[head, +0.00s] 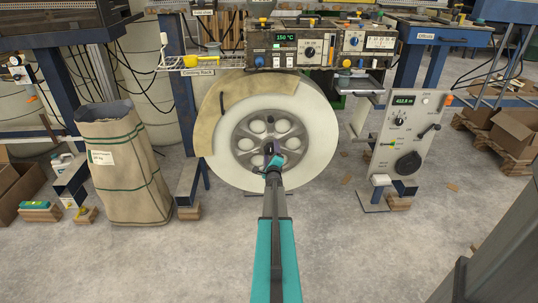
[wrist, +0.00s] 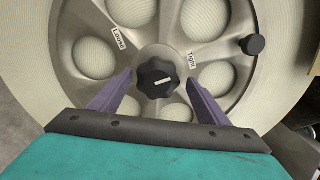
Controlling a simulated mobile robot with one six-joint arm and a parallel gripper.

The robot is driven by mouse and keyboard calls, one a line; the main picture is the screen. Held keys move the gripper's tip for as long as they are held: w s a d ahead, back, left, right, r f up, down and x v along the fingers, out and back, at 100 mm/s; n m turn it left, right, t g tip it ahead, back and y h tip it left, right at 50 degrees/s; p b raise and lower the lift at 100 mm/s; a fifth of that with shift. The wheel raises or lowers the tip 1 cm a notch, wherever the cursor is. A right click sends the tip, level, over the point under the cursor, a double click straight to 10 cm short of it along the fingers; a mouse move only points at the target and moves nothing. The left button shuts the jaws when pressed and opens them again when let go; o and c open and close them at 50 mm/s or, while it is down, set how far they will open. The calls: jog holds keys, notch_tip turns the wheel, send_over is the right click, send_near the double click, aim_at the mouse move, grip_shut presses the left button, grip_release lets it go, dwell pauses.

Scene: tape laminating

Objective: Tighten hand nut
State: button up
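The hand nut (wrist: 156,78) is a dark lobed knob at the centre of a metal hub (wrist: 82,90) with round holes, in the wrist view. Labels reading "Loose" (wrist: 119,39) and what looks like "Tight" (wrist: 192,60) sit on the hub to its upper left and right. My gripper (wrist: 160,88) is open, with its purple fingers on either side of the nut and gaps visible between. In the head view my gripper (head: 272,157) reaches the hub (head: 285,145) of the large cream roll (head: 318,130). The nut is largely hidden there by my gripper.
A smaller dark knob (wrist: 252,44) sits at the hub's right edge. A control panel (head: 408,135) with a crank stands right of the roll, and a tan sack (head: 122,170) stands left. Control boxes (head: 285,45) are above. The floor (head: 350,240) in front is clear.

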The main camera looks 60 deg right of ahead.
jog(key=shift+w+a, duration=0.1)
jog(key=shift+a, duration=0.15)
jog(key=shift+a, duration=0.15)
jog(key=p+v, duration=0.1)
jog(key=v, duration=1.2)
jog(key=shift+s, duration=0.3)
jog(key=shift+w, duration=0.1)
dwell(0.5)
